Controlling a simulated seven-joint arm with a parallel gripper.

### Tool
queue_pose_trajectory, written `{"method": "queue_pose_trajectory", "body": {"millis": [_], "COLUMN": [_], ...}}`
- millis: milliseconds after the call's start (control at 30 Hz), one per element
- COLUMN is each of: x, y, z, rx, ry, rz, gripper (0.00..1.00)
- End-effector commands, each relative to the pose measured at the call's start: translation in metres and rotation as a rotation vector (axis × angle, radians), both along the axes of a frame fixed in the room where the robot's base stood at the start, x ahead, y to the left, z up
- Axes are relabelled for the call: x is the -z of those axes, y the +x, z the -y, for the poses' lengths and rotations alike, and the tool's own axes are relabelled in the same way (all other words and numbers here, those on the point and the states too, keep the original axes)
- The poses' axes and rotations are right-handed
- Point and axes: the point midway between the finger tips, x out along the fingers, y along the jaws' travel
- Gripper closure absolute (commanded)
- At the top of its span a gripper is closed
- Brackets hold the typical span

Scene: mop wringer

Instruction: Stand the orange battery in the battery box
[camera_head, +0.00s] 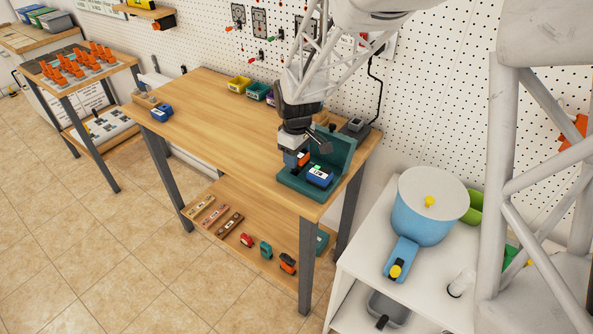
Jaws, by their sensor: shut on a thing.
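My gripper (297,160) points down over the right end of the wooden workbench. It is shut on the orange battery (303,158), of which only a small orange and dark part shows beside the fingers. A teal box-like stand (343,152) with a tall back and a flat base sits under and behind the gripper; it looks like the battery box. A blue block (319,177) with a white label and a green top patch is on its base, just right of the gripper. Whether the orange battery touches the base cannot be told; the fingers hide it.
The workbench (220,125) is mostly clear in the middle. A blue block (162,112) lies at its left. Yellow (239,85) and teal (258,91) bins stand along the back. A lower shelf holds an orange-and-black block (287,263) and others. A white cart with a blue bucket (424,212) stands right.

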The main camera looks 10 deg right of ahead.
Motion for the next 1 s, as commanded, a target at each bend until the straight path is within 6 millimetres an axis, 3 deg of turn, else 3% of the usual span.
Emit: {"method": "queue_pose_trajectory", "body": {"millis": [1000], "x": [0.014], "y": [0.0], "z": [0.0], "rx": [0.0], "ry": [0.0], "rz": [0.0], "gripper": [0.76]}}
